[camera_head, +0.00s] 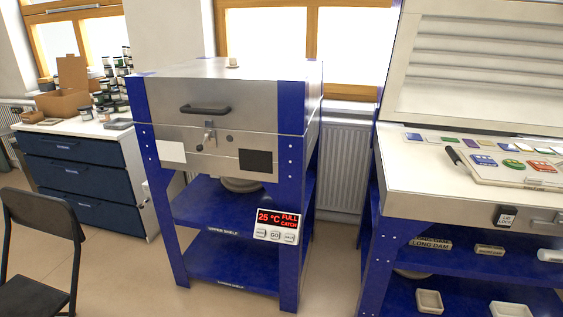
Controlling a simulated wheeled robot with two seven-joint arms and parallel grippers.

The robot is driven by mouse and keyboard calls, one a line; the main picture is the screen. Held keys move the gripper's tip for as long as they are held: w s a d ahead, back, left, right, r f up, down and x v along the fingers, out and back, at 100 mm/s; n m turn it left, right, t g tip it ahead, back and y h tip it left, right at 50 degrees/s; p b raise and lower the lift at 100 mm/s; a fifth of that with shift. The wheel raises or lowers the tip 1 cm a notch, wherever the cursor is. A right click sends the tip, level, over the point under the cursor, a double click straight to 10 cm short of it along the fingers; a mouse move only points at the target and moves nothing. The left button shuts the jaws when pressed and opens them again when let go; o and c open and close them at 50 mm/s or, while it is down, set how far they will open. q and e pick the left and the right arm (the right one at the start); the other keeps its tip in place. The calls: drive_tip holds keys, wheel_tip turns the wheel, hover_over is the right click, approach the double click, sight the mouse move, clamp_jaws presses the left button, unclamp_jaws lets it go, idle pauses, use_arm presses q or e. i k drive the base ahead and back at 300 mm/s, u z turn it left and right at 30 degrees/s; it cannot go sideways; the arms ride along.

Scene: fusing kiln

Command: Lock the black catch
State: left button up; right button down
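A closed steel kiln with blue corner posts (213,97) stands in the middle, its black bar handle (206,109) on the front. Below the handle, near the lid seam, is a small metal catch (209,135) with a dark part; it is too small to tell whether it is locked. The control panel (276,226) reads 25 °C, FULL and CATCH. A black box with a label (506,216), seemingly "LID LOCK", is on the front of the open kiln at the right. Neither of my grippers is in view.
The right kiln (415,195) has its lid raised, with a tray of coloured pieces (505,167) on it. A black chair (40,245) stands at the lower left, before a drawer cabinet (85,190). Floor shows between the chair and middle kiln.

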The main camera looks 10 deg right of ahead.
sight(199, 148)
drive_tip(key=z, duration=0.85)
drive_tip(key=i, duration=0.9)
drive_tip(key=u, duration=0.7)
drive_tip(key=i, duration=0.75)
drive_tip(key=u, duration=0.7)
